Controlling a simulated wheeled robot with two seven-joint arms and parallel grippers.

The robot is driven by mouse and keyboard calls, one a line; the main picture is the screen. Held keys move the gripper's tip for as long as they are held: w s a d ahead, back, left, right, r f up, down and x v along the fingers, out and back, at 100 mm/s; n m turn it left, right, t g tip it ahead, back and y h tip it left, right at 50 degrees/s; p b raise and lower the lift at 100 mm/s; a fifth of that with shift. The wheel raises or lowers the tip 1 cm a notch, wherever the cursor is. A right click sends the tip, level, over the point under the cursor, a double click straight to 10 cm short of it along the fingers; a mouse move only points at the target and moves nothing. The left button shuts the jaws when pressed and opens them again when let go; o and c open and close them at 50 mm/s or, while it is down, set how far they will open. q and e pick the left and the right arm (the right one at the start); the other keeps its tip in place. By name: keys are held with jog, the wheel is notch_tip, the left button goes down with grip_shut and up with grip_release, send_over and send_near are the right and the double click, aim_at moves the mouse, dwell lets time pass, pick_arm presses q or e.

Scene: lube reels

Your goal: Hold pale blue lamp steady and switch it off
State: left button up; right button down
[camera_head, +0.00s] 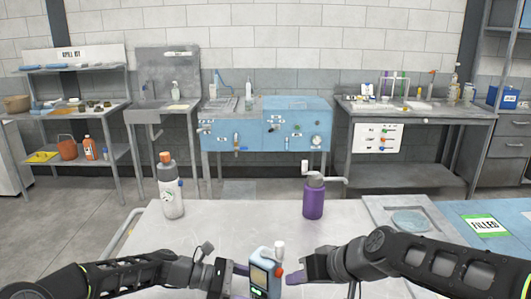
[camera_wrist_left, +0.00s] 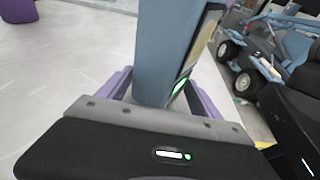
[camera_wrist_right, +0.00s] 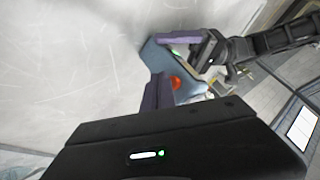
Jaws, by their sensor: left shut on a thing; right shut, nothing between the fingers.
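The pale blue lamp (camera_head: 258,282) stands upright at the near edge of the table, with a dark front panel and a lit green strip. My right gripper (camera_head: 296,278) is shut and empty just right of the lamp. In the right wrist view its fingertips (camera_wrist_right: 158,90) are close beside the button; contact is unclear.
A white bottle with an orange cap (camera_head: 171,195) stands at the table's left. A purple bottle (camera_head: 314,200) stands at its back, beyond my right gripper. A grey tray (camera_head: 380,207) and a blue area with a "FILLED" label (camera_head: 485,225) lie right. The table's middle is clear.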

jog(key=s+d, duration=0.3)
jog(key=d, duration=0.2)
jog(key=shift+s, duration=0.2)
dwell(0.3)
pick_arm(q)
jog(key=o, duration=1.4)
jog(key=shift+a, duration=0.1)
jog(key=v, duration=1.2)
